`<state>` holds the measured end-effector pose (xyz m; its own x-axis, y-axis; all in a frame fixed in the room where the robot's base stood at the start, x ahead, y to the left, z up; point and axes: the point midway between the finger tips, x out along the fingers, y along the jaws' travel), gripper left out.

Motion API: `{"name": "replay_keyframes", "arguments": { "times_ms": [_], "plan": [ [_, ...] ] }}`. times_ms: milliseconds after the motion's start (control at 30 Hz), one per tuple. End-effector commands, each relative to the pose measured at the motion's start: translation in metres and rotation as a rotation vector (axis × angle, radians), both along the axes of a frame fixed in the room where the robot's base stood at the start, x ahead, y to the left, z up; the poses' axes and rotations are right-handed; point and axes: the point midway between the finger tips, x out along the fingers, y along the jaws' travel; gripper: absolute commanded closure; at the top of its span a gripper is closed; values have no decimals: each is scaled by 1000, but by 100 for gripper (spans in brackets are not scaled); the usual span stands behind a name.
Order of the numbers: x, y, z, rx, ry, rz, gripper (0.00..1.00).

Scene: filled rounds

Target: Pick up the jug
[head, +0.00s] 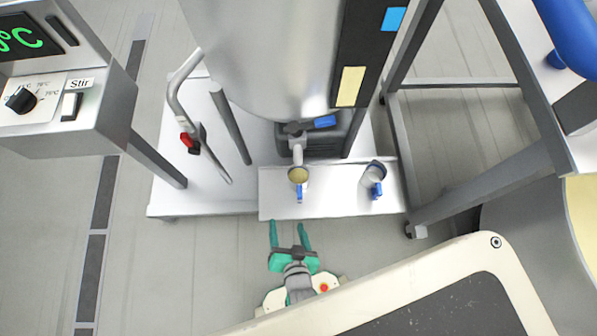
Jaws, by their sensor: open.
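A small round vessel (299,175) with a yellowish top and a blue handle stands on the white shelf below the tank's outlet. It looks like a jug; I cannot tell whether the yellow is its contents. A second jug-like vessel (374,173), whitish-grey with a blue handle, stands to the right on the same shelf (335,200). Both handles face the near side. My teal gripper (288,226) is open and empty, its fingers pointing at the shelf's front edge, slightly left of the first vessel's handle and apart from it.
A large metal tank (265,55) rises behind the shelf, with its outlet pipe (297,152) over the first vessel. A control box (60,90) marked "Stir" is at left. A grey frame (470,200) stands close at right. Open floor (190,270) lies at lower left.

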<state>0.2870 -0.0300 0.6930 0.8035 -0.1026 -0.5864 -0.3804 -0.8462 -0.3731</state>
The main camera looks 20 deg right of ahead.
Motion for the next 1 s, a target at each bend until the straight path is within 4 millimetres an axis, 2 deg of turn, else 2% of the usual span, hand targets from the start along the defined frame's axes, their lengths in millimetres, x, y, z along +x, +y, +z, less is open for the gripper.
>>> {"name": "replay_keyframes", "arguments": {
  "times_ms": [33,100,200,300,467,667,800,1000],
  "plan": [
    [13,-7,-19,62,36,-55,38],
    [26,-13,-44,153,98,-126,38],
    [44,-21,-76,282,187,-226,38],
    [61,-31,-101,408,274,-328,38],
    [89,-48,-126,601,414,-491,38],
    [118,-77,-131,808,584,-684,38],
    [131,-97,-122,917,690,-798,38],
    [141,-122,-102,1018,810,-920,38]
  ]
}}
